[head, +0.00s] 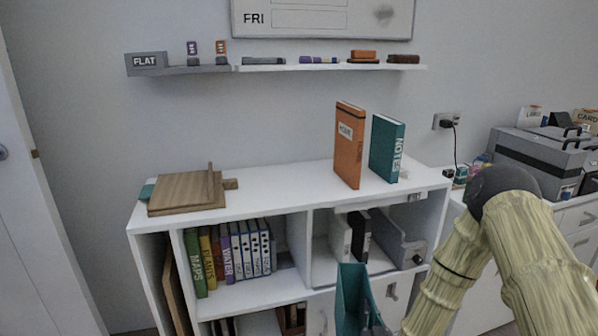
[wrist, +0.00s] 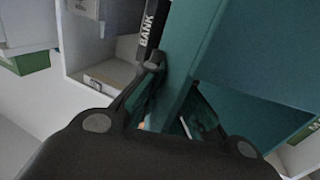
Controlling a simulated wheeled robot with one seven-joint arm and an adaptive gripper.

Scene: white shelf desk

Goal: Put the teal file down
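The teal file (head: 352,298) is an open-topped upright holder in front of the white shelf desk, low in the head view. In the wrist view the teal file (wrist: 255,55) fills the upper right, and one of its walls runs between the two fingers of my gripper (wrist: 174,92). My gripper is shut on that wall. In the head view only a dark part of my gripper (head: 376,329) shows at the bottom edge. The file's base is cut off by the bottom of the head view, so what is under it is hidden.
The white desk top (head: 285,185) has free room between the wooden boards (head: 186,191) and the orange book (head: 348,145). A teal NOTES book (head: 387,148) stands beside it. The cubby below holds a grey file (head: 398,243) and dark and white binders.

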